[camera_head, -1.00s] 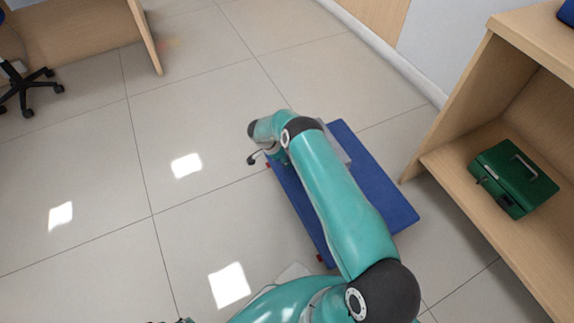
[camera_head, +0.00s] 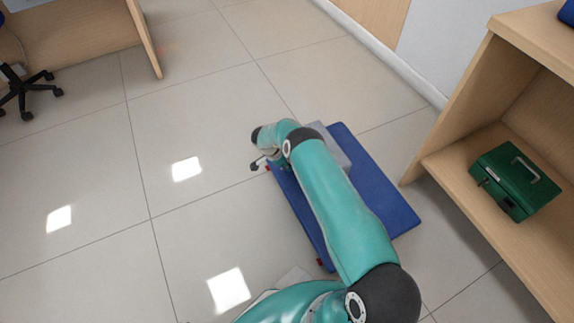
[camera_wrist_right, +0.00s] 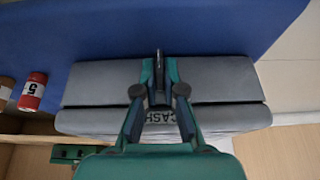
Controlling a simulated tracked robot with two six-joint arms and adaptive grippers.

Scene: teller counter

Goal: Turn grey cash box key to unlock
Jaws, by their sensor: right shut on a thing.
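The grey cash box (camera_wrist_right: 90,86) lies on a blue surface in the right wrist view, with the lettering "CASH" on its side. In the head view the grey cash box (camera_head: 338,146) shows only in part behind my right arm. My right gripper (camera_wrist_right: 158,78) is over the middle of the box, its fingers shut on a thin dark piece, seemingly the key (camera_wrist_right: 158,58). The fingers hide the keyhole, so I cannot tell how far the key is turned. In the head view my right arm mostly covers the gripper. My left gripper is out of view.
The blue platform (camera_head: 372,188) stands low on the tiled floor. A wooden shelf (camera_head: 440,158) on the right holds a green cash box (camera_head: 513,182). Open floor extends left of the platform.

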